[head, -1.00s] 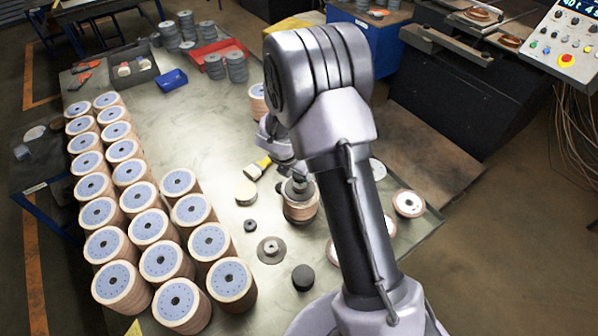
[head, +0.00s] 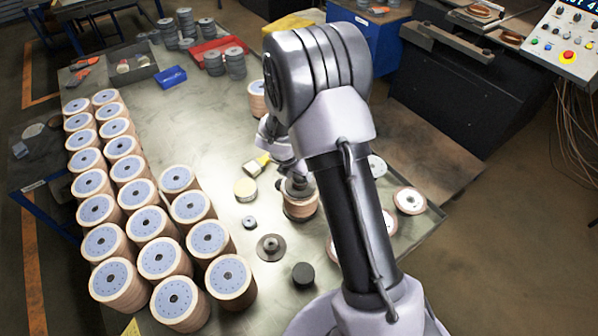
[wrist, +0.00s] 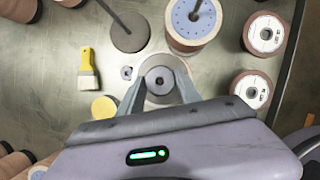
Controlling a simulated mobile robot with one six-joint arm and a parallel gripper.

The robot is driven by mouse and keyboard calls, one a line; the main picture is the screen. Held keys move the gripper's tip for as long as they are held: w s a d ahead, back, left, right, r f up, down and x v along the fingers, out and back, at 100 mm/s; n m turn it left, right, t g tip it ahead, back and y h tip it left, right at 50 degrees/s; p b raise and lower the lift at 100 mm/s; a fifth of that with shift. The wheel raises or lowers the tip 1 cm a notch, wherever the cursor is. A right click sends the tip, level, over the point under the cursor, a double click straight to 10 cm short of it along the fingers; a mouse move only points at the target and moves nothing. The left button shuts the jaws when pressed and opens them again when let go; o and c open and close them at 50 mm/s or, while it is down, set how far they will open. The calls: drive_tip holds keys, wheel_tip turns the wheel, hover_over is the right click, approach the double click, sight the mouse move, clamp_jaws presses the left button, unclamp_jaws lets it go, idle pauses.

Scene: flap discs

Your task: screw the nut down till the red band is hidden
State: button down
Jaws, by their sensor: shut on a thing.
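The nut (wrist: 157,82) is a grey round piece with a dark centre, between the two fingers of my gripper (wrist: 160,76) in the wrist view. My gripper is shut on it from both sides. In the head view my gripper (head: 298,184) is low over a tan stack of flap discs (head: 300,210), with the nut at the stack's top. My arm and fingers partly cover this spot. The red band does not show in either view, and I cannot tell how much thread stands clear.
Several blue-topped disc stacks (head: 228,276) fill the table's left.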

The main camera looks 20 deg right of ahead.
drive_tip(key=shift+f, duration=0.4)
idle(0.5)
drive_tip(key=c, duration=0.7)
unclamp_jaws()
drive_tip(key=shift+c, duration=0.2)
